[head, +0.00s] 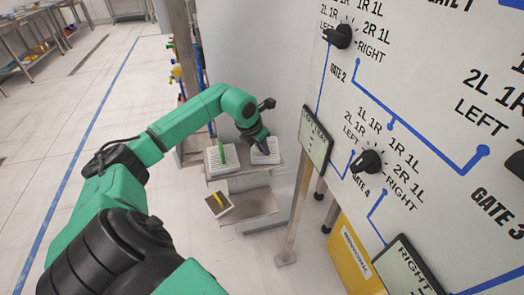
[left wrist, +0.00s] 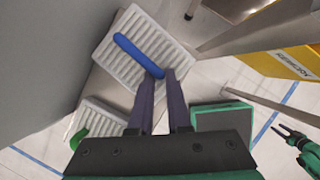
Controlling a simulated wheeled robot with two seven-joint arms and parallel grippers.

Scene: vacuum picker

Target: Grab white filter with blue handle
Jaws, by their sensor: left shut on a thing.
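The white filter with the blue handle (left wrist: 118,62) lies on the metal shelf in the left wrist view, its ribbed face up. Its blue handle (left wrist: 132,50) runs at a slant across the top, and the lower end is between my fingertips. My left gripper (left wrist: 160,78) is shut on the handle. In the head view the same white filter (head: 268,158) is at the right of the upper shelf, with my left gripper (head: 263,146) over it and hiding the handle. My right gripper (left wrist: 282,130) shows small at the right edge of the left wrist view, its fingers apart.
A white filter with a green handle (head: 222,157) sits left of it on the upper shelf (head: 240,172). A filter with a yellow handle (head: 219,203) is lower down. A gate panel (head: 425,120) fills the right side, and a yellow box (head: 352,258) stands below.

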